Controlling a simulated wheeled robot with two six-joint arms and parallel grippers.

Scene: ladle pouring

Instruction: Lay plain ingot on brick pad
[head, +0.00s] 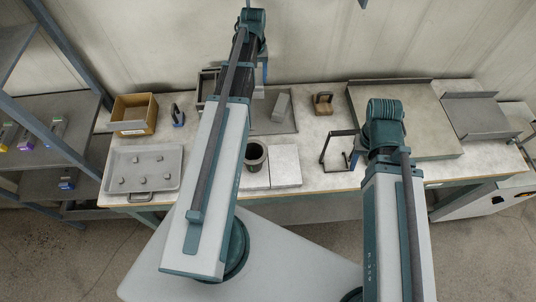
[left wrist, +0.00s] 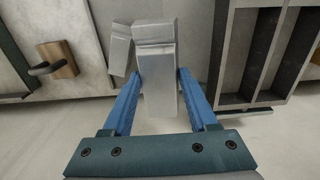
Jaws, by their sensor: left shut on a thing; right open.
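My left gripper (left wrist: 160,78) is shut on a plain grey ingot (left wrist: 158,95), with a blue finger on each side of it. In the head view my left arm hides most of this grip; a blue finger (head: 265,70) shows at the back. A second grey ingot (head: 281,107) lies on a dark tray (head: 288,127); it also shows behind the held one in the left wrist view (left wrist: 120,50). A pale square slab (head: 285,166), possibly the brick pad, lies bare at the table's front. My right gripper (head: 355,158) is open, mostly hidden by its arm.
A dark crucible (head: 256,153) stands beside the pale slab. A grey divided rack (left wrist: 265,50) and a wooden block with a handle (head: 322,103) are near the tray. A black frame (head: 338,150) stands right of the slab. A lump tray (head: 172,155) lies left.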

